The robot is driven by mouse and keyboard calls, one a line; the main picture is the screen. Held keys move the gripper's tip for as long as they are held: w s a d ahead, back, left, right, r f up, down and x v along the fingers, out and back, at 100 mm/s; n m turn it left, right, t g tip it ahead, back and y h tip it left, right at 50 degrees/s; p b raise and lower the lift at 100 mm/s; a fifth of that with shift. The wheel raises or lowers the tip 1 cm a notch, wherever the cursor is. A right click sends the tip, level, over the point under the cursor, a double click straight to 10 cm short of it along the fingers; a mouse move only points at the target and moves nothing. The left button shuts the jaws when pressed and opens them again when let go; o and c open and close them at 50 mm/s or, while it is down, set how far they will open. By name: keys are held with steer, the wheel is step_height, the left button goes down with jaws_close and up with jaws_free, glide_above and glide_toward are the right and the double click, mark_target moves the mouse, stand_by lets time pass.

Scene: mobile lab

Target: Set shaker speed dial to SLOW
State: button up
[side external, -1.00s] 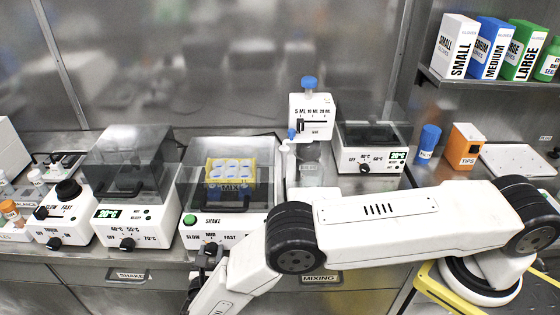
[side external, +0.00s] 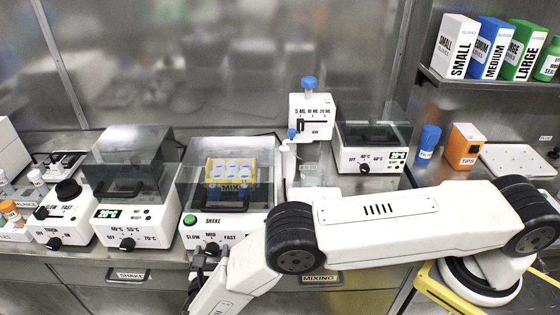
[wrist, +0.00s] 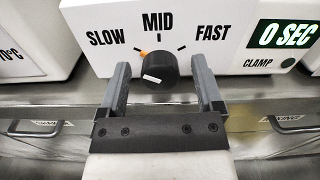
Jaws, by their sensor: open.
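The shaker (side external: 188,238) is a white box with a clear lid, a green button and a SHAKE label. Its speed dial (wrist: 160,72) is a black round knob on the front, under SLOW, MID and FAST. An orange mark (wrist: 143,54) at the dial's upper left edge lies by the tick between the words SLOW and MID. A white stripe shows on the knob's face. My gripper (wrist: 159,75) is open, with one finger on each side of the dial and a visible gap at both sides. In the side view my gripper (side external: 206,252) is at the shaker's front, low.
The shaker holds a yellow rack (side external: 230,170) with several capped tubes under its lid. A heater with a green display (side external: 120,213) stands close on the left. A drawer handle (side external: 320,279) sticks out below the counter.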

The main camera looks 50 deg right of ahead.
steer(key=v, duration=0.7)
steer(key=shift+s+a, duration=0.3)
steer(key=shift+s, duration=0.05)
steer(key=shift+w+r, duration=0.1)
